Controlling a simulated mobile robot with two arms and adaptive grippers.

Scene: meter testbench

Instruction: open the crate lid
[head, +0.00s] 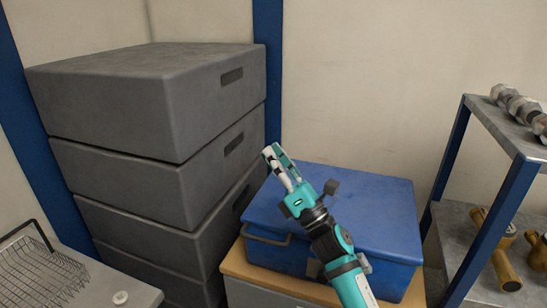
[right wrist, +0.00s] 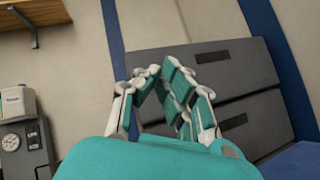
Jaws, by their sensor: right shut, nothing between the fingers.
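The blue crate (head: 375,225) sits on a wooden-topped stand at the centre right of the head view, with its lid down. A grey handle shows on its front left, and my arm hides part of the front. My right gripper (head: 272,155) is over the crate's back left part, pointing up and to the left toward the grey stack. Its fingers are shut and empty. In the right wrist view the fingertips (right wrist: 155,72) meet in front of the grey boxes, and a bit of blue shows at the lower right. My left gripper is not in view.
A tall stack of grey boxes (head: 120,110) stands just left of the crate. A metal shelf (head: 500,130) with valves and brass fittings is at the right. A wire basket (head: 40,270) lies at the lower left. The wall behind the crate is bare.

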